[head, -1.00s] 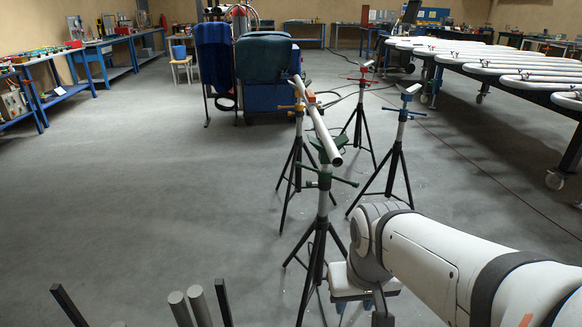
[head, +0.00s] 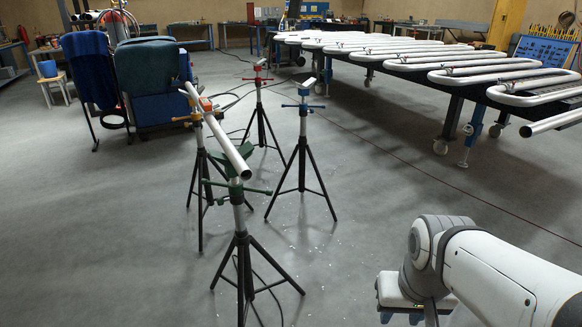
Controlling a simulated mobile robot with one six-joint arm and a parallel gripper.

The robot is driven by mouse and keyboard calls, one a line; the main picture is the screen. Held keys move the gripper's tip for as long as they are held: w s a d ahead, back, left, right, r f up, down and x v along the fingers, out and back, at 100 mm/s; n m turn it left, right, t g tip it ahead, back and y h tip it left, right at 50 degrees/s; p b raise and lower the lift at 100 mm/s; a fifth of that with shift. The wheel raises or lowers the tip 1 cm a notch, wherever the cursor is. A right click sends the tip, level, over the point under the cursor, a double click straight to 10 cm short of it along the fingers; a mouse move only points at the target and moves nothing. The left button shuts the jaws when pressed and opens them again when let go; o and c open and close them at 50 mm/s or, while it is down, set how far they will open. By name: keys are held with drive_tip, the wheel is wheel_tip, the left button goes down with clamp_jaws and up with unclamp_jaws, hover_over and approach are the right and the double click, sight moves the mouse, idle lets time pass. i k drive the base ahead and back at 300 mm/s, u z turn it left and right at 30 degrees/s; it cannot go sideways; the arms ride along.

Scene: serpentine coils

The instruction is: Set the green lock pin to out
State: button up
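The green stand (head: 239,240) is a black tripod with a green collar and green head, at the near middle-left. A green bar (head: 258,191) sticks out sideways at its collar; I cannot tell which green part is the lock pin or whether it is in or out. A silver pipe (head: 228,145) rests on the green head and reaches back to the orange stand (head: 197,145). My gripper (head: 408,306) is at the bottom right, apart from the green stand and to its right. Its fingers are not clear, being partly cut off by the lower edge.
A red stand (head: 261,105) and a blue stand (head: 303,140) stand behind and to the right. A long table with white serpentine coils (head: 475,78) runs along the right. A cable (head: 410,165) crosses the floor. Left foreground floor is clear.

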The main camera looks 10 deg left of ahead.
sight(220, 201)
drive_tip(key=z, duration=0.75)
drive_tip(key=i, duration=1.35)
drive_tip(key=u, duration=3.55)
drive_tip(key=i, duration=1)
drive_tip(key=z, duration=0.05)
